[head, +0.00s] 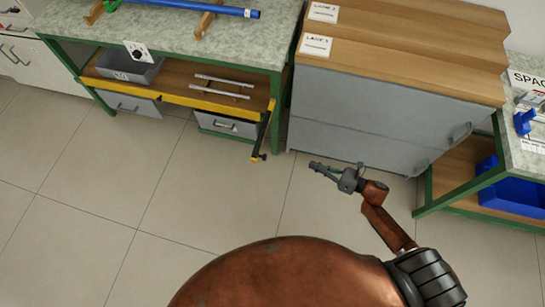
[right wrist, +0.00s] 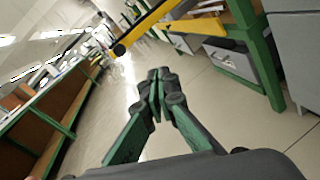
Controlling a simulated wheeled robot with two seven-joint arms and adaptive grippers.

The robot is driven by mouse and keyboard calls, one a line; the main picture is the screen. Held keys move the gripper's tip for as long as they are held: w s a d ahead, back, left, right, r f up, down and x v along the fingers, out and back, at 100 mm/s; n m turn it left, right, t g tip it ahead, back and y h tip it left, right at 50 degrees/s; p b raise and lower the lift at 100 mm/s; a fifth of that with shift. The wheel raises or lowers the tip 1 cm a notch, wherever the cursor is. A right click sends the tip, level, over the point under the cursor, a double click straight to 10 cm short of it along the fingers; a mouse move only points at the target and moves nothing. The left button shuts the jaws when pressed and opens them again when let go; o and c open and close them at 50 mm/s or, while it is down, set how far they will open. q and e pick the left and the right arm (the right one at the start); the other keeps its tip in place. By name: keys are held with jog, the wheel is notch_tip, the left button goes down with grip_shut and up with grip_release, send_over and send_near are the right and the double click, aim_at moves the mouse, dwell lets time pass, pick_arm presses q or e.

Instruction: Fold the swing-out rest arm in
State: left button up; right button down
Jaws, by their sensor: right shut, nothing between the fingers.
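The swing-out rest arm (head: 264,134) is a narrow dark bar with a knobbed end. It sticks out from the right end of the yellow-edged shelf (head: 180,98) under the bench, towards me over the floor. In the right wrist view the rest arm (right wrist: 145,29) shows a yellow side and a black end, ahead of and above the fingers. My right gripper (head: 316,166) is shut and empty, to the right of the rest arm's free end and apart from it. Its closed fingertips also show in the right wrist view (right wrist: 158,76). My left gripper is out of view.
Two pale rods (head: 222,86) and a grey bin (head: 131,70) are on the shelf. A blue bar (head: 210,9) lies on the bench top. A grey cabinet (head: 370,108) stands just behind my right gripper. A blue crate (head: 495,180) is at the right. The floor in front is clear.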

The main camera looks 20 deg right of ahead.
pick_arm(q)
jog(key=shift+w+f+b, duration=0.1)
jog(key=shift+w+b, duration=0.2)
jog(key=shift+b, duration=0.25)
pick_arm(e)
jog(key=a+r+n+g+y, duration=0.1)
jog(key=n, duration=0.1)
jog(key=a+r+n+y, duration=0.1)
jog(key=n, duration=0.1)
jog(key=s+a+r+n+g+y, duration=0.1)
jog(key=r+n, duration=0.1)
jog(key=n, duration=0.1)
jog(key=shift+s+a+g, duration=0.1)
jog(key=shift+a+g, duration=0.2)
jog(key=shift+a, duration=0.05)
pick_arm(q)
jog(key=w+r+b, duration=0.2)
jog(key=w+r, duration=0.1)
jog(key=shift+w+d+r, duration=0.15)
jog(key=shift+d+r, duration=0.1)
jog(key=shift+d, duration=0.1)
pick_arm(e)
jog(key=x, duration=1.4)
jog(key=shift+a+r, duration=0.1)
